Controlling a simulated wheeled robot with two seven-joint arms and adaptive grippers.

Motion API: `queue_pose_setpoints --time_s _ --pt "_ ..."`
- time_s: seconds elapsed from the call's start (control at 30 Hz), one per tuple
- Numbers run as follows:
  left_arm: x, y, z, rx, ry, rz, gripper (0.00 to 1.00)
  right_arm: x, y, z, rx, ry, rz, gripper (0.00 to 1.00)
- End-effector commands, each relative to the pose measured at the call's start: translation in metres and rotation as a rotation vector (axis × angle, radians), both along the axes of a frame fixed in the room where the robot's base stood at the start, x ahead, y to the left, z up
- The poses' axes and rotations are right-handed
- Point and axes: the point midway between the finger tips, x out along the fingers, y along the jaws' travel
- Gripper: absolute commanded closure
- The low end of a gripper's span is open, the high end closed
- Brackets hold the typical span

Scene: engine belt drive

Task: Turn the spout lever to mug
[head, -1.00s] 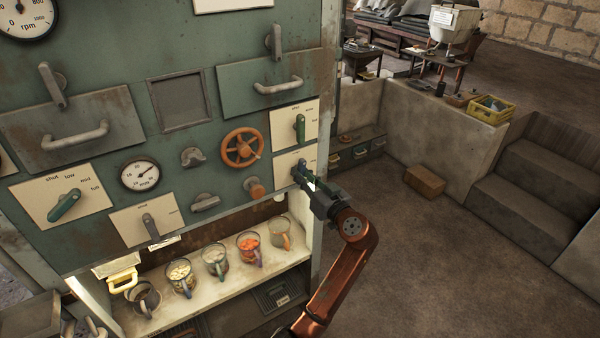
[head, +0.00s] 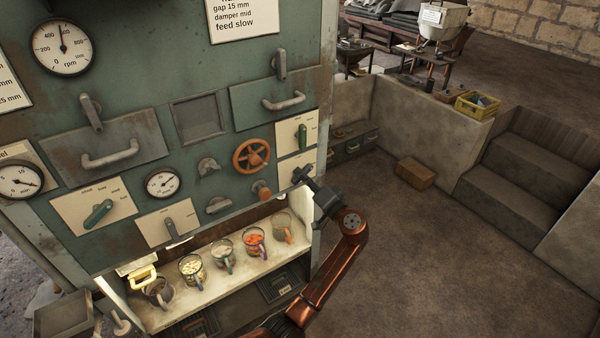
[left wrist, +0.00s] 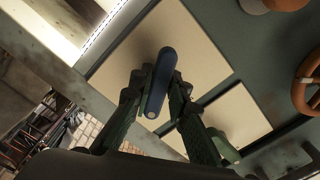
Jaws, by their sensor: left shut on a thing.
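The spout lever (left wrist: 160,85), a blue rounded handle on a pale plate, sits between the fingers of my left gripper (left wrist: 155,92) in the left wrist view. In the head view my left gripper (head: 307,181) is at the lower right plate (head: 290,164) of the green machine, and its fingers mostly hide the lever. The gripper is shut on the lever. The plate's lettering is too small to read. Several mugs stand in a row on the lit shelf below, one (head: 281,228) at its right end. My right gripper is not in view.
A green lever (head: 302,134) on its own plate is just above, and an orange handwheel (head: 251,156) and orange knob (head: 262,190) are to the left. The machine's right edge post is close to my arm. Open floor (head: 430,260) lies to the right.

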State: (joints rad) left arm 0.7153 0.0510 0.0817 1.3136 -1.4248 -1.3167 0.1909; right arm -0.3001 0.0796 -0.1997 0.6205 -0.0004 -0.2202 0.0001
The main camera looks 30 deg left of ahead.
Motion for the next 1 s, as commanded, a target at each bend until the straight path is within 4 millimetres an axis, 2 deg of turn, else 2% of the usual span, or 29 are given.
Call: queue_pose_setpoints --time_s 0.03,0.1,0.5,1.0 --pt "-0.001 -0.001 0.006 0.017 0.04 -0.001 1.0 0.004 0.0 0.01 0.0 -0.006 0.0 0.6" --pt "0.0 0.0 0.006 0.043 0.101 -0.001 1.0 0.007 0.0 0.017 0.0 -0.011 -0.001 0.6" --pt "0.0 0.0 0.005 0.161 0.389 -0.001 1.0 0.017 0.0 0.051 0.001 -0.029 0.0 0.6" --pt "0.0 -0.001 0.002 0.216 0.521 -0.003 1.0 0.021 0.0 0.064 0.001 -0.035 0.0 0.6"
